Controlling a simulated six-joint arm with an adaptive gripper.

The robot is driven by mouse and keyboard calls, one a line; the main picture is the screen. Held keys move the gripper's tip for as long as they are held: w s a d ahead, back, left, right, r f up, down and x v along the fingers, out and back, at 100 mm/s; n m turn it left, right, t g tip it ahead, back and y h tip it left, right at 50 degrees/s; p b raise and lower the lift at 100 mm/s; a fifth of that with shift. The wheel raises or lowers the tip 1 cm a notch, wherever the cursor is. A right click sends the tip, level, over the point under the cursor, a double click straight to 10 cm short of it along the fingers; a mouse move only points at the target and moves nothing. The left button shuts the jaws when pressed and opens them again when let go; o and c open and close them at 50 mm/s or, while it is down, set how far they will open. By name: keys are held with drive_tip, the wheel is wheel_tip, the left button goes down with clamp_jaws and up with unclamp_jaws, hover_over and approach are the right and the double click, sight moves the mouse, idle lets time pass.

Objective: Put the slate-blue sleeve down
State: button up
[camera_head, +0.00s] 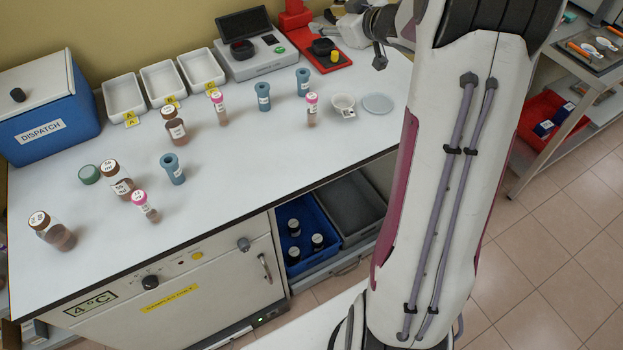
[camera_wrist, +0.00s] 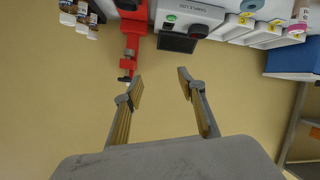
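Three slate-blue sleeves stand upright on the white bench in the head view: one at the front middle (camera_head: 173,168), one farther back (camera_head: 263,96) and one at the back right (camera_head: 303,81). No sleeve is in the gripper. In the head view my arm crosses the right side, and the wrist is at the top, near the back of the bench; the fingertips are not clear there.
Brown bottles (camera_head: 175,127) and pink-capped tubes (camera_head: 312,108) stand among the sleeves. Behind are white trays (camera_head: 164,82), a grey instrument (camera_head: 254,62) and a red stand (camera_head: 329,57). A blue DISPATCH box (camera_head: 40,128) is at left.

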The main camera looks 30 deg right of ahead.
drive_tip(key=s+a+r+m+g+h, duration=0.1)
drive_tip(key=s+a+r+m+h, duration=0.1)
drive_tip(key=s+a+r+h, duration=0.25)
drive_tip(key=s+a+r+m+g+h, duration=0.1)
drive_tip(key=s+a+r+m, duration=0.15)
drive_tip(key=s+r, duration=0.35)
drive_tip(key=s+a+f+g+y, duration=0.1)
drive_tip(key=s+a+f+g, duration=0.1)
drive_tip(key=s+a, duration=0.4)
drive_tip(key=s+a+f+g+y, duration=0.2)
drive_tip(key=s+a+f, duration=0.3)
drive_tip(key=s, duration=0.7)
drive_tip(key=s+a+f+g+y, duration=0.1)
drive_tip(key=s+a+f, duration=0.2)
drive_tip(key=s+a, duration=0.5)
drive_tip(key=shift+s+a+f+g+y, duration=0.3)
drive_tip(key=shift+s+g+y, duration=0.1)
drive_tip(key=shift+s, duration=0.7)
drive_tip(key=shift+o, duration=0.4)
drive_tip(key=shift+r, duration=0.1)
